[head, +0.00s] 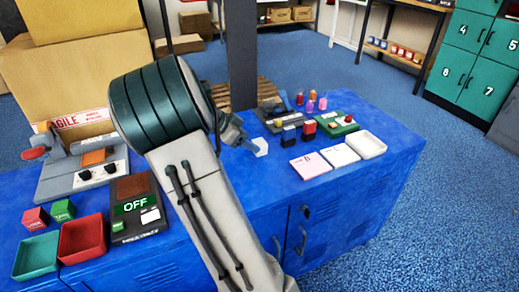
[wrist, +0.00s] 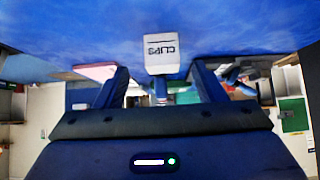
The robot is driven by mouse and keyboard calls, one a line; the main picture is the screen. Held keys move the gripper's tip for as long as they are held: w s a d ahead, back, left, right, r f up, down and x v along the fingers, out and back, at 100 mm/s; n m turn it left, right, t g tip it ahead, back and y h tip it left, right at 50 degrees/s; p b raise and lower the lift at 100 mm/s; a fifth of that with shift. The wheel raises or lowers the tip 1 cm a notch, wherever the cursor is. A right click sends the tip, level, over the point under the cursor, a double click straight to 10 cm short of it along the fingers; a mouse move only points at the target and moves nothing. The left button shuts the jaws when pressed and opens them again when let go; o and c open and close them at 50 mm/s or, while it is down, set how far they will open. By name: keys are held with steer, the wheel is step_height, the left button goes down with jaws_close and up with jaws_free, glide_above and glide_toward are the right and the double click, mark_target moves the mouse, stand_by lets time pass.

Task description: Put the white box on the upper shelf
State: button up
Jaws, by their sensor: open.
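The white box (wrist: 160,52), printed "CLIPS", is in the wrist view just ahead of my gripper (wrist: 161,74). The two fingers are open, one on each side of its line, with nothing gripped. In the head view a small white box (head: 260,147) stands on the blue worktop (head: 235,188), right at my gripper (head: 240,138); my arm hides part of the gripper. A dark rack at the back right has a top board (head: 422,5) and a lower shelf (head: 393,52) with several small jars. I cannot tell whether this is the task's shelf.
Right of the box are dark blocks, a pink card (head: 311,166), a white card (head: 339,155) and a white tray (head: 368,144). At left are a red tray (head: 82,240), a teal tray (head: 36,256) and an OFF panel (head: 137,207). A grey post (head: 241,55) rises behind.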

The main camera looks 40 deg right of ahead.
mark_target(257, 143)
steer(key=b+x, duration=0.1)
steer(key=x, duration=0.4)
steer(key=shift+w+d+f, duration=0.1)
steer(key=shift+d, duration=0.35)
steer(key=c, duration=1.2)
steer(key=shift+o, duration=0.2)
